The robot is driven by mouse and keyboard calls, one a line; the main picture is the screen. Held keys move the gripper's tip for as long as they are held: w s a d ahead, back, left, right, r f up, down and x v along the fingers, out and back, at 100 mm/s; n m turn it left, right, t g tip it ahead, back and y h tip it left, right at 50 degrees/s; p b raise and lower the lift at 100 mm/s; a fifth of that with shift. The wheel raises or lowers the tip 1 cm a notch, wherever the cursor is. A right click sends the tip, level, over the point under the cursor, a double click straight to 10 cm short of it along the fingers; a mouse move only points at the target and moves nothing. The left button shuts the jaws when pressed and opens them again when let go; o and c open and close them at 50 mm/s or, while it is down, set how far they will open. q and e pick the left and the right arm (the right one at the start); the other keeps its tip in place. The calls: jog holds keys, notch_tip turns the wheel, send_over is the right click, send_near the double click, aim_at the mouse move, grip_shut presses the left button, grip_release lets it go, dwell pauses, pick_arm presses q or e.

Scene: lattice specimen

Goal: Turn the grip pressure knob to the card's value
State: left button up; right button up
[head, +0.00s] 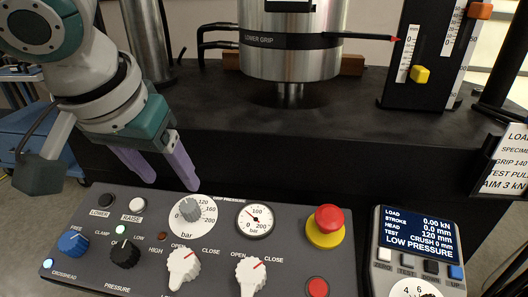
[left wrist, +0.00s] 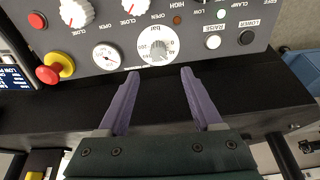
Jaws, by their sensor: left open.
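The grip pressure knob (head: 190,210) is a small grey knob on a white dial marked up to 200 bar, at the panel's back edge. In the left wrist view the knob (left wrist: 158,48) lies just beyond the fingertips, between their lines. I cannot read its exact setting. My left gripper (head: 172,183) is open and empty, its purple fingers pointing at the dial from behind; it also shows in the left wrist view (left wrist: 159,74). The card (head: 513,160), cut off at the right edge, reads "GRIP 140". My right gripper is not in view.
A gauge (head: 254,219) with a red needle sits right of the dial, then a red emergency button (head: 327,219) on yellow. White valve knobs (head: 182,266) stand in front. The display (head: 419,229) reads "LOW PRESSURE". A steel lower grip (head: 290,45) stands behind.

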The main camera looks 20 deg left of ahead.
aim_at(188, 205)
pick_arm(q)
jog(key=b+x, duration=0.1)
jog(key=x, duration=0.1)
jog(key=b+x, duration=0.1)
jog(key=x, duration=0.5)
jog(key=shift+s+d+f+b, duration=0.2)
jog(key=shift+s+f+b, duration=0.1)
jog(key=shift+b, duration=0.1)
jog(key=shift+w+a+f, duration=0.1)
jog(key=shift+w+f, duration=0.2)
jog(key=shift+f, duration=0.15)
grip_shut()
